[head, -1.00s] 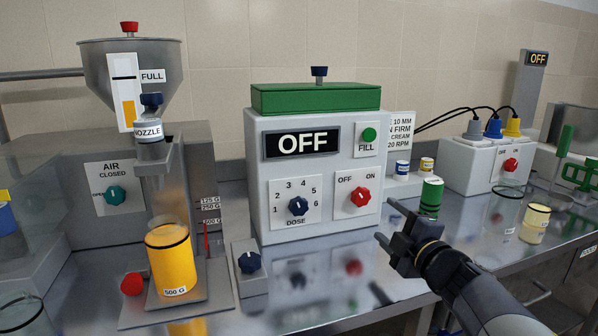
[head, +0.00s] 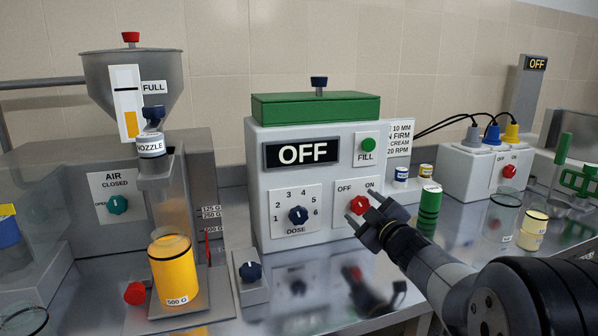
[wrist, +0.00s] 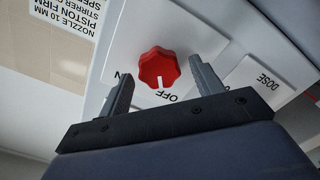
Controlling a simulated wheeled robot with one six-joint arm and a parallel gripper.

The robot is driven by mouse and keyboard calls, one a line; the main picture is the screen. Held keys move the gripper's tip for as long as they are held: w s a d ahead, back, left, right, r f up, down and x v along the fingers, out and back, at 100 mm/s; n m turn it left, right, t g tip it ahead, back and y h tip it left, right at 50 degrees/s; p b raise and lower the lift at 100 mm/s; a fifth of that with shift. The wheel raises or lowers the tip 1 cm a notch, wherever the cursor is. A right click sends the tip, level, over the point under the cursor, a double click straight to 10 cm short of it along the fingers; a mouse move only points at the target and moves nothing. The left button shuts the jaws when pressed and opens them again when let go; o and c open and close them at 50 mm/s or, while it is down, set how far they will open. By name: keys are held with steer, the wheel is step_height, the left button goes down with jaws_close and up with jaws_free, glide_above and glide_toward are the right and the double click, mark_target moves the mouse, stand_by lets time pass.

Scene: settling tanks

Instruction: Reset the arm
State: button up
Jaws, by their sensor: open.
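My gripper (head: 361,221) is open and empty in front of the white machine's lower right face. In the head view its fingers point at the red OFF/ON knob (head: 360,204), just below and right of it. In the wrist view the red knob (wrist: 159,68) sits between the two spread fingers, beyond their tips, and its white mark points toward OFF. I cannot tell whether a finger touches the panel. The white machine (head: 260,178) has a green lid and a display reading OFF.
At left a filler with a steel hopper (head: 130,75) stands over a yellow-filled jar (head: 173,268). At right are a green jar (head: 429,203), a clear beaker (head: 502,215) and a cream jar (head: 532,230).

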steer(key=m+p, duration=0.1)
steer(key=m, duration=0.1)
steer(key=m+p, duration=0.2)
steer(key=m, duration=0.1)
steer(key=shift+r+m+p, duration=0.25)
steer(key=shift+m+p, duration=0.05)
steer(key=shift+d+m+p, duration=0.1)
steer(key=shift+m+p, duration=0.65)
steer(key=shift+m, duration=0.25)
steer(key=shift+f+m, duration=0.1)
steer(key=shift+m, duration=0.3)
steer(key=v, duration=0.9)
steer(key=shift+w, duration=0.1)
